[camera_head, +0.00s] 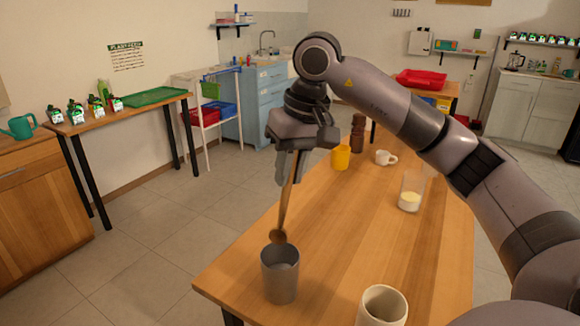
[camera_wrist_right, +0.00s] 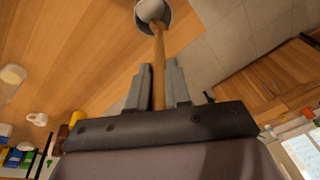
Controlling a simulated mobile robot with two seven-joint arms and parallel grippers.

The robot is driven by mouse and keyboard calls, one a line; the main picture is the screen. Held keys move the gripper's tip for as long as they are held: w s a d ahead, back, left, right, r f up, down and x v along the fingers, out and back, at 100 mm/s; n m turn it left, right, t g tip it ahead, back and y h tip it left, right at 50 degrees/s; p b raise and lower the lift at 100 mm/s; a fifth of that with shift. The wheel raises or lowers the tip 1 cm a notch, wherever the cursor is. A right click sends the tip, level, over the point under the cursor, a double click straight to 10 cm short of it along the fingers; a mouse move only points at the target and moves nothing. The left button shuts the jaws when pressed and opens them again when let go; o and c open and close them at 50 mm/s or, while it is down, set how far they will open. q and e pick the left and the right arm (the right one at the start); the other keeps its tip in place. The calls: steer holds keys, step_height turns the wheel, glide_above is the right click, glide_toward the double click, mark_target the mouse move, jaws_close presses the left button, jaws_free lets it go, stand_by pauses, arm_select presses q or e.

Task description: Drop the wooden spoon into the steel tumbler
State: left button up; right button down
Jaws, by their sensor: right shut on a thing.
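The wooden spoon (camera_head: 284,212) hangs nearly upright, bowl end down, from my right gripper (camera_head: 291,168). The gripper is shut on the spoon's handle. The steel tumbler (camera_head: 280,277) stands upright near the table's front left edge. The spoon's bowl is at the tumbler's far rim in the head view; I cannot tell there whether it touches. In the right wrist view the spoon (camera_wrist_right: 158,65) runs up between the fingers (camera_wrist_right: 158,85), and its bowl overlaps the tumbler's opening (camera_wrist_right: 168,22). My left gripper is in neither view.
On the wooden table (camera_head: 340,240), a cream cup (camera_head: 382,306) stands right of the tumbler. A glass with pale contents (camera_head: 410,192), a white mug (camera_head: 386,157), a yellow cup (camera_head: 340,158) and a brown bottle (camera_head: 358,135) stand farther back. The table's middle is clear.

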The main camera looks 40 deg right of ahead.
steer(key=shift+s+d+b+x, duration=0.1)
steer(key=shift+s+b+x, duration=0.1)
steer(key=shift+b+x, duration=0.7)
steer(key=shift+s+d+b+x, duration=0.1)
steer(key=shift+s+b+x, duration=0.15)
steer(key=shift+b+x, duration=0.65)
steer(key=shift+s+d+b+x, duration=0.2)
steer(key=shift+b+x, duration=0.25)
steer(key=shift+x, duration=0.9)
steer(key=shift+s+d+b+x, duration=0.1)
steer(key=shift+s+b+x, duration=0.1)
steer(key=shift+b+x, duration=0.6)
steer(key=shift+s+d+b+x, duration=0.15)
steer(key=shift+b+x, duration=0.4)
steer(key=shift+x, duration=0.55)
steer(key=shift+s+d+b+x, duration=0.1)
steer(key=shift+s+b+x, duration=0.15)
steer(key=shift+b+x, duration=0.55)
steer(key=shift+w+a+f, duration=0.1)
steer(key=shift+a+f, duration=0.05)
steer(key=shift+f, duration=0.1)
steer(key=c, duration=1)
jaws_free()
steer(key=shift+r, duration=0.1)
